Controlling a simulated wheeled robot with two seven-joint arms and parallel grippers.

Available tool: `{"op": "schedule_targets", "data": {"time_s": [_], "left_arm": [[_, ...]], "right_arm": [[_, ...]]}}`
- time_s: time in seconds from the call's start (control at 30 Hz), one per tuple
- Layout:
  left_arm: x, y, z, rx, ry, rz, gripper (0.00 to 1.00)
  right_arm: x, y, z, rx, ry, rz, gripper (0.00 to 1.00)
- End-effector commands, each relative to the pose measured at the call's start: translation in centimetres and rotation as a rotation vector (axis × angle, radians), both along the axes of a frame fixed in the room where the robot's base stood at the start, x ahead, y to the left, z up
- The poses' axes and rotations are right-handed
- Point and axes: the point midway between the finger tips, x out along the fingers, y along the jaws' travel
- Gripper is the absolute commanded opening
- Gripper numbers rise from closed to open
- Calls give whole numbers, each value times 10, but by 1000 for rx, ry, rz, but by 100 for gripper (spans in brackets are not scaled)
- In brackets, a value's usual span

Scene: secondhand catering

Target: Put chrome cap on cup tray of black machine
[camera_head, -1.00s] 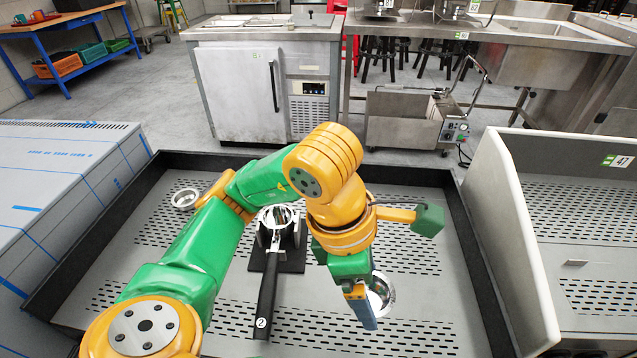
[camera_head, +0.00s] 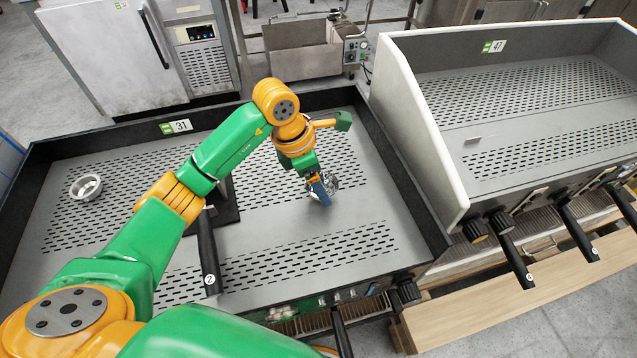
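The black machine (camera_head: 404,203) has a dark raised rim around a grey slotted cup tray (camera_head: 275,215). A shiny chrome piece (camera_head: 332,183), which looks like the chrome cap, is at the right half of this tray, partly hidden by my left gripper. My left gripper (camera_head: 320,190) points down at it with blue-grey fingers seen from the side. The finger gap is hidden, and I cannot tell whether the fingers hold the piece or whether it touches the tray. My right gripper is out of view.
A small chrome ring-like dish (camera_head: 86,187) sits on the tray's left. A black-handled portafilter (camera_head: 208,255) marked 2 lies left of my gripper, its head behind my arm. A white-sided machine (camera_head: 425,130) marked 47 stands to the right. The tray's front right is clear.

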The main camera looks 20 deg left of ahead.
Motion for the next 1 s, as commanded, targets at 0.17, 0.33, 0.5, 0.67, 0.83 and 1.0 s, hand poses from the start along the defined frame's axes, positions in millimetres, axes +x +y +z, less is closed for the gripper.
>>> {"op": "schedule_targets", "data": {"time_s": [0.17, 0.33, 0.5, 0.67, 0.83, 1.0], "left_arm": [[0, 0, -16, -2, -1, -1, 24], [0, 0, -16, -1, -2, 0, 24], [0, 0, -19, -1, -2, 0, 97], [0, 0, -19, -1, -2, 0, 100], [-1, 2, -7, -1, -5, 2, 100], [-8, 14, 37, 1, -9, 1, 100]], "right_arm": [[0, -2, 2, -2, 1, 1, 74], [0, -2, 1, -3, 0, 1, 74], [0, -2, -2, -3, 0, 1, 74], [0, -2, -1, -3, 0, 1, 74], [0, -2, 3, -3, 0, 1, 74], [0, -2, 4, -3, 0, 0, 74]]}}
